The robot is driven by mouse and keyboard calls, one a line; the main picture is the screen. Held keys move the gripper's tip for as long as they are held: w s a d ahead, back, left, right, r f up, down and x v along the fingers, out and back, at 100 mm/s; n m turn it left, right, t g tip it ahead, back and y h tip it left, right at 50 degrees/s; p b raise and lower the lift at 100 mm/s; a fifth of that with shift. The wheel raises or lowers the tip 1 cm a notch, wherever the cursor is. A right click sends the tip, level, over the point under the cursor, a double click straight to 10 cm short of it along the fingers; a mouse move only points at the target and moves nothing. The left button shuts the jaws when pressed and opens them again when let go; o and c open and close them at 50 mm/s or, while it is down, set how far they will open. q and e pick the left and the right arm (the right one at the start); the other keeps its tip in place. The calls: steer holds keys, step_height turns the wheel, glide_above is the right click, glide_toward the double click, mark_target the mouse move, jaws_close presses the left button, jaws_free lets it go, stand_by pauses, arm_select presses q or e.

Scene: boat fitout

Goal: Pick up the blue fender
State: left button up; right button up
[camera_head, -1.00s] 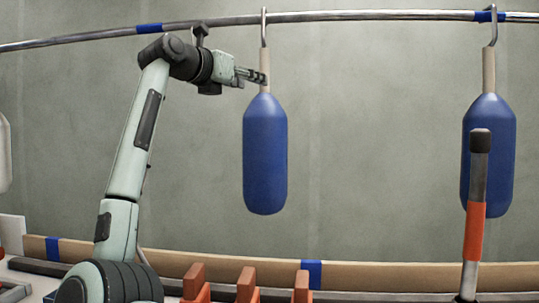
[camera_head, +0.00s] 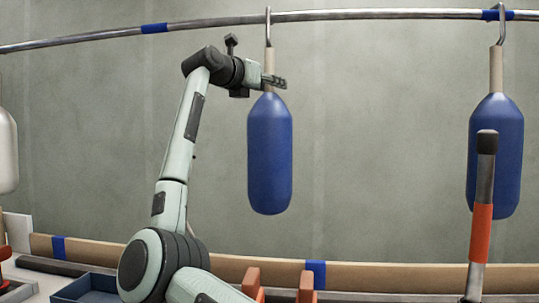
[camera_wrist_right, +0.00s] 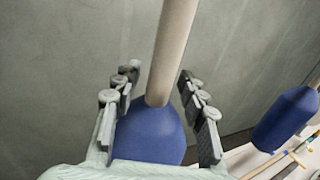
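The blue fender (camera_head: 270,155) hangs upright by a hook from the rail, with a beige neck (camera_head: 269,60) above its blue body. My right gripper (camera_head: 274,82) is level with the neck, just above the body. In the right wrist view, the gripper (camera_wrist_right: 160,78) is open, with its fingers on either side of the neck (camera_wrist_right: 172,50) and a gap visible on both sides. The blue body (camera_wrist_right: 150,135) shows below the fingers. My left gripper is not in view.
A second blue fender (camera_head: 500,110) hangs at the right, partly behind an upright orange-handled tool (camera_head: 481,235). A white fender (camera_head: 7,150) hangs at the far left. The metal rail (camera_head: 370,14) runs overhead. A blue tray (camera_head: 90,288) and orange blocks (camera_head: 305,285) are below.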

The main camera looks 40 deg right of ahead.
jaws_close()
steer(key=shift+r, duration=0.15)
stand_by(0.4)
